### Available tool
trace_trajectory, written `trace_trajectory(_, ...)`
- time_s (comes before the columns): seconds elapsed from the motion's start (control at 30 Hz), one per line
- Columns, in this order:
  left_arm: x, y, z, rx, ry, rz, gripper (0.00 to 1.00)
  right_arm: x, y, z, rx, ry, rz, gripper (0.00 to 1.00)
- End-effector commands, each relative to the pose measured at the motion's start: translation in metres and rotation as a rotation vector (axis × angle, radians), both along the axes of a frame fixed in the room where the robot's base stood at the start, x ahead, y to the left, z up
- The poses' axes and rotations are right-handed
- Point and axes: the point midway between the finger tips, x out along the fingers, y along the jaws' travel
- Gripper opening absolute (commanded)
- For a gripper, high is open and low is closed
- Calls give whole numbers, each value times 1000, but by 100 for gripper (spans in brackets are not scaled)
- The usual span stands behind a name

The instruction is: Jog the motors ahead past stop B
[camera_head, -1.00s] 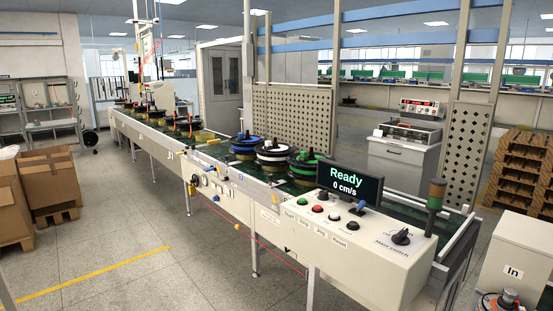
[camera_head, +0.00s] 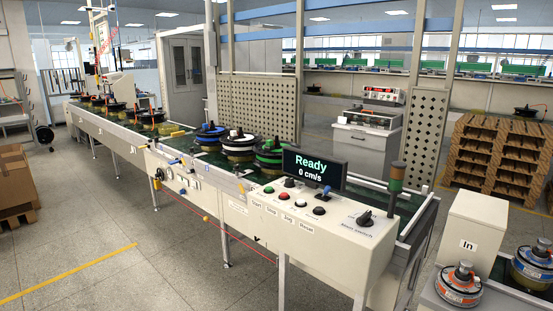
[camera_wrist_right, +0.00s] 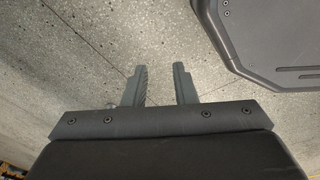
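Three hub motors stand on the near part of the conveyor: one with a blue top (camera_head: 209,138), one with a white top (camera_head: 238,146) and one with a green top (camera_head: 270,154). Several darker motors (camera_head: 115,109) stand further back on the line. The control box (camera_head: 325,242) has Start, Stop, Jog and Reset buttons; the Jog button (camera_head: 302,203) is white. Its display (camera_head: 312,168) reads "Ready 0 cm/s". My right gripper (camera_wrist_right: 164,68) is open and empty above bare floor in the right wrist view. My left gripper is not in view.
A white box marked "In" (camera_head: 470,238) stands at right beside motors with orange (camera_head: 459,285) and blue (camera_head: 534,262) tops. Open floor lies left of the conveyor.

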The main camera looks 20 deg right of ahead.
Motion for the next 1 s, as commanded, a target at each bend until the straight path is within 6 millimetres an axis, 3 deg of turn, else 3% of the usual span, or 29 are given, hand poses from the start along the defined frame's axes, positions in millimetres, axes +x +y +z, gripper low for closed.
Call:
trace_trajectory(0.03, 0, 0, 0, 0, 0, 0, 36, 0, 0, 0, 0, 0, 0, 18)
trace_trajectory(0.2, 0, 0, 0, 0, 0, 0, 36, 0, 0, 0, 0, 0, 0, 0)
trace_trajectory(1.0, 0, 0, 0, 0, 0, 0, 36, 0, 0, 0, 0, 0, 0, 0)
